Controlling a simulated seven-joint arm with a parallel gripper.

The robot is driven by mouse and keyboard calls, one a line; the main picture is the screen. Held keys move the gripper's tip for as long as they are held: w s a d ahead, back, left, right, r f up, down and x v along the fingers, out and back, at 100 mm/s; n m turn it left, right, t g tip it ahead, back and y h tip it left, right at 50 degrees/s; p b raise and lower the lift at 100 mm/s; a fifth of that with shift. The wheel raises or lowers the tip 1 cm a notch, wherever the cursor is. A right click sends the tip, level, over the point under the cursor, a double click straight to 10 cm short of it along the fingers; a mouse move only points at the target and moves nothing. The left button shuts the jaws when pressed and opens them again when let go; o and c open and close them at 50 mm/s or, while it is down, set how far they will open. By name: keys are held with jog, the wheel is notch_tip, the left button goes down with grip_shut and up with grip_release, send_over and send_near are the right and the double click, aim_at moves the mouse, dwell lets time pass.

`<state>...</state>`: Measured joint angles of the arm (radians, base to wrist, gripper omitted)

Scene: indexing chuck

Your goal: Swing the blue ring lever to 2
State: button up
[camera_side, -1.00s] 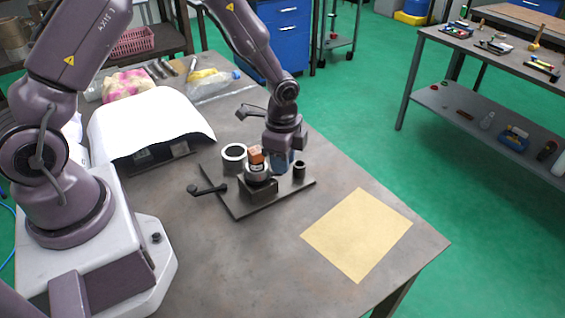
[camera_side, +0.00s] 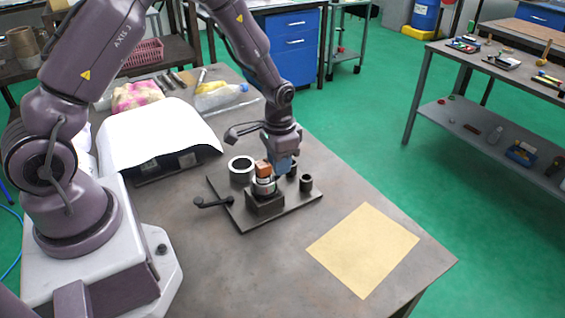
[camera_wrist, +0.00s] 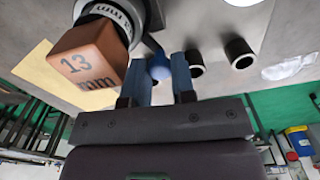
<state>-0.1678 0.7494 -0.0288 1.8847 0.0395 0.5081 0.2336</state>
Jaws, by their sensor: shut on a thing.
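A chuck (camera_side: 264,188) with a scale ring (camera_wrist: 107,13) stands on a dark base plate (camera_side: 240,219) on the table. An orange-brown block (camera_wrist: 88,62) marked "13 mm" sits on top of it; it also shows in the side view (camera_side: 263,168). A dark lever with a blue ball knob (camera_wrist: 159,68) comes out from the chuck in the wrist view. My gripper (camera_wrist: 160,74) has its blue fingers on both sides of the knob, shut on it. In the side view, my gripper (camera_side: 281,166) is just behind and right of the chuck and hides the lever. I cannot read the number pointed at.
A light grey ring (camera_side: 241,168) and short dark tubes (camera_side: 306,183) stand on the plate near the chuck. A black crank handle (camera_side: 212,202) sticks out at the left. A yellow sheet (camera_side: 362,250) lies flat at the right on clear table.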

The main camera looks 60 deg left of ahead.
jog(key=shift+a+n, duration=0.25)
jog(key=shift+n, duration=0.15)
jog(key=shift+s, duration=0.1)
jog(key=o, duration=0.9)
jog(key=shift+r, duration=0.1)
notch_tip(320, 180, up, 13)
jog(key=shift+f, duration=0.1)
